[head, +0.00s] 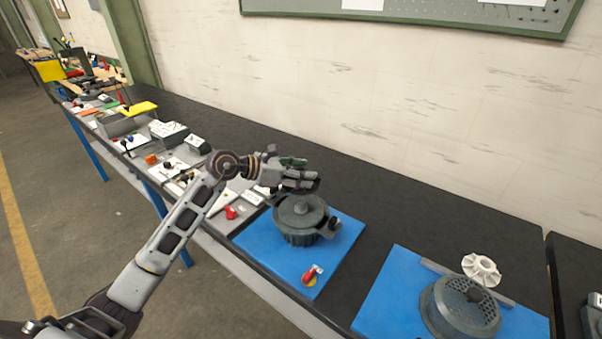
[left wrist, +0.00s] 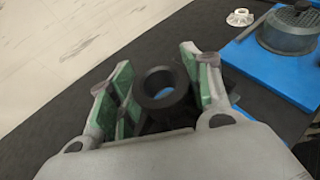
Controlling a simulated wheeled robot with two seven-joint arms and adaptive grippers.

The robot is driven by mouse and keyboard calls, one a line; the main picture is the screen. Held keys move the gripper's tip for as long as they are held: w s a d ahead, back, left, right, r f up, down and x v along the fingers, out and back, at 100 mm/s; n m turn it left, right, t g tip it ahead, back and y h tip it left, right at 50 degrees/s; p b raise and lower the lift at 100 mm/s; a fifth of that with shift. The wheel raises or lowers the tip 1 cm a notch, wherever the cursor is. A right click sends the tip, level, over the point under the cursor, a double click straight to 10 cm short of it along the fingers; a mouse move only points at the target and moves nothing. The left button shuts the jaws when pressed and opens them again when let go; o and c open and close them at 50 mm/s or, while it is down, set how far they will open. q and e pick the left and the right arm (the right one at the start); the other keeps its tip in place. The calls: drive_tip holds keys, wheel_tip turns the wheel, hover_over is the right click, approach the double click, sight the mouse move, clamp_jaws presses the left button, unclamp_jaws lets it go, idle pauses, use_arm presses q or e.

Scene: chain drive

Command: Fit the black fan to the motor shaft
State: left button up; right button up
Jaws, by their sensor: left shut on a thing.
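The black fan (left wrist: 158,101) shows in the left wrist view as a dark hub ring with a round hole, between my green-padded fingers. My left gripper (left wrist: 155,88) is shut on it. In the head view my left gripper (head: 303,182) is above the grey motor (head: 300,228), which stands on a blue mat. The fan is hard to tell from the dark fingers there. The motor's shaft top is mostly hidden under the gripper, and I cannot tell whether the fan touches it. My right gripper is not in view.
A red and yellow switch (head: 312,275) lies at the mat's front. To the right, a second blue mat (head: 385,300) carries a round grey grilled cover (head: 460,308) and a white fan (head: 481,268). Parts and boxes fill the bench at left. The black bench behind the motor is clear.

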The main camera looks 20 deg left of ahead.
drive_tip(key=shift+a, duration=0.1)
use_arm(q)
drive_tip(key=shift+f+b, duration=0.2)
drive_tip(key=shift+b, duration=0.2)
drive_tip(key=shift+f+b, duration=0.6)
drive_tip(key=shift+f, duration=0.2)
drive_tip(key=shift+f+b, duration=0.75)
drive_tip(key=shift+f, duration=0.2)
drive_tip(key=shift+f+b, duration=0.4)
drive_tip(key=shift+f, duration=0.05)
drive_tip(key=shift+f+b, duration=0.3)
drive_tip(key=shift+f, duration=0.2)
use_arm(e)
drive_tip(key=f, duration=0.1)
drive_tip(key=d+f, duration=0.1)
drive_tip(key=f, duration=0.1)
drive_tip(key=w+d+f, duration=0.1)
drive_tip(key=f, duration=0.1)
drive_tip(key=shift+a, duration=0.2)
